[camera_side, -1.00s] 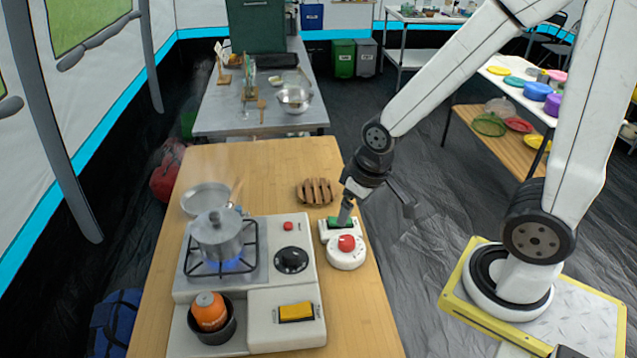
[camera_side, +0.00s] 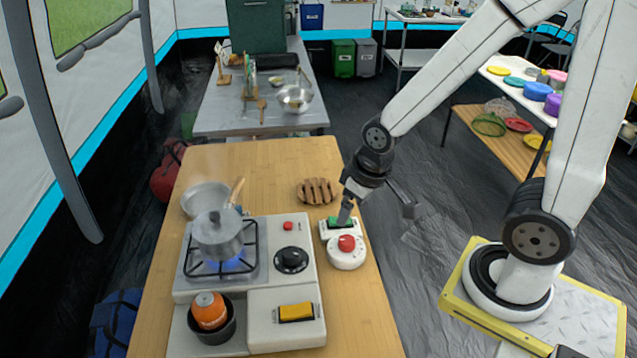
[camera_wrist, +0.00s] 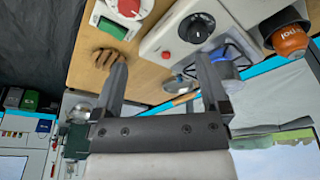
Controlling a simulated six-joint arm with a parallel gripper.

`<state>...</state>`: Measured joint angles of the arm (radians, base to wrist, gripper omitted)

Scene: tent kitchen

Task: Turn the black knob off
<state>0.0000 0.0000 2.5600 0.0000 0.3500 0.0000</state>
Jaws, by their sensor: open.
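The black knob (camera_side: 291,260) sits on the right part of the white stove top, right of the burner. It also shows in the wrist view (camera_wrist: 197,27), beyond my fingertips. A blue flame burns under the grey pot (camera_side: 217,235) on the burner. My gripper (camera_side: 346,215) is over the right edge of the table, to the right of and behind the knob, near the green switch. In the wrist view my gripper (camera_wrist: 163,80) is open, with nothing between its fingers. It is apart from the knob.
A white box with a green switch (camera_side: 340,222) and a white dial with a red button (camera_side: 346,246) stand right of the stove. A wooden trivet (camera_side: 316,191) lies behind. A yellow switch (camera_side: 297,312) and an orange canister in a dark bowl (camera_side: 208,312) are in front.

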